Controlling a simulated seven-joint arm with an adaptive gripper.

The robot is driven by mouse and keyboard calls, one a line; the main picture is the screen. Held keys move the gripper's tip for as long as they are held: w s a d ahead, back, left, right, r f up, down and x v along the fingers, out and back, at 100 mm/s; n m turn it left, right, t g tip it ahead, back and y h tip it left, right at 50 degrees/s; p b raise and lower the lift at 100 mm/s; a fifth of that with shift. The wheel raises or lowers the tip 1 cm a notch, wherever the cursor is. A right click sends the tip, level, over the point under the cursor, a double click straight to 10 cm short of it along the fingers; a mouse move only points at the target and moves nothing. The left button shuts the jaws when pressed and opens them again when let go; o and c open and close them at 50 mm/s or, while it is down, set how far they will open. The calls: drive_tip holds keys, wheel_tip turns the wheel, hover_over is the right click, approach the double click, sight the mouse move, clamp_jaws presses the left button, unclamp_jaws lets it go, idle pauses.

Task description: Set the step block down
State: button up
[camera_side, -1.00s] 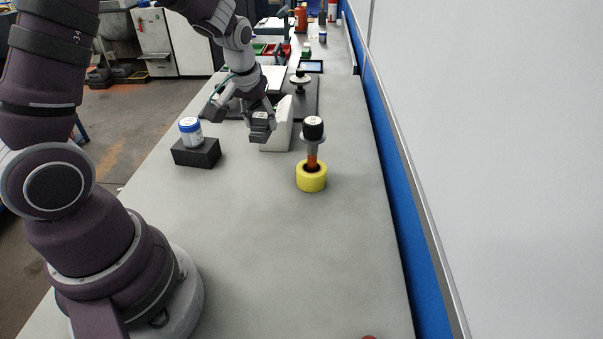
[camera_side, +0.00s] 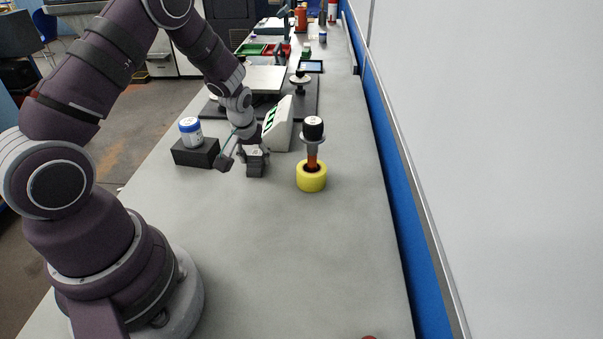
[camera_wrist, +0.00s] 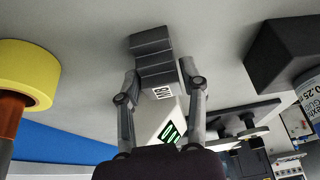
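The step block (camera_side: 256,169) is a small grey stepped piece in the middle of the bench, between the black stand and the yellow ring. In the wrist view the step block (camera_wrist: 152,56) shows its steps and a white label, with a finger on each side. My gripper (camera_side: 254,154) points down and is shut on the block; its fingers also show in the wrist view (camera_wrist: 158,82). The block is low, close to the bench top; I cannot tell whether its underside touches.
A yellow ring (camera_side: 311,182) holding an upright electrode (camera_side: 312,150) stands to the right. A blue-capped jar (camera_side: 190,135) sits on a black stand (camera_side: 196,155) at left. A white meter (camera_side: 281,128) is behind. The bench (camera_side: 270,250) in front is clear.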

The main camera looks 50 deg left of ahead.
drive_tip(key=shift+o, duration=1.2)
drive_tip(key=shift+r, duration=0.1)
drive_tip(key=s+d+r+m, duration=0.1)
drive_tip(key=s+d+r, duration=0.1)
drive_tip(key=r, duration=0.4)
drive_tip(key=s+d+r+m+t+h, duration=0.1)
drive_tip(key=s+d+r+m, duration=0.1)
drive_tip(key=d+r, duration=0.3)
drive_tip(key=s+d+r+m+h, duration=0.1)
drive_tip(key=s+d+r, duration=0.2)
drive_tip(key=r, duration=0.3)
drive_tip(key=shift+s+d+r+m+t, duration=0.25)
drive_tip(key=shift+d+r+m+t, duration=0.05)
drive_tip(key=shift+r, duration=0.1)
drive_tip(key=shift+o, duration=0.4)
drive_tip(key=s+d+r+m+h, duration=0.1)
drive_tip(key=s+d+m, duration=0.3)
drive_tip(key=s, duration=0.1)
drive_tip(key=shift+s+d+r+t, duration=0.15)
drive_tip(key=shift+s+r+t, duration=0.15)
drive_tip(key=shift+r+t, duration=0.1)
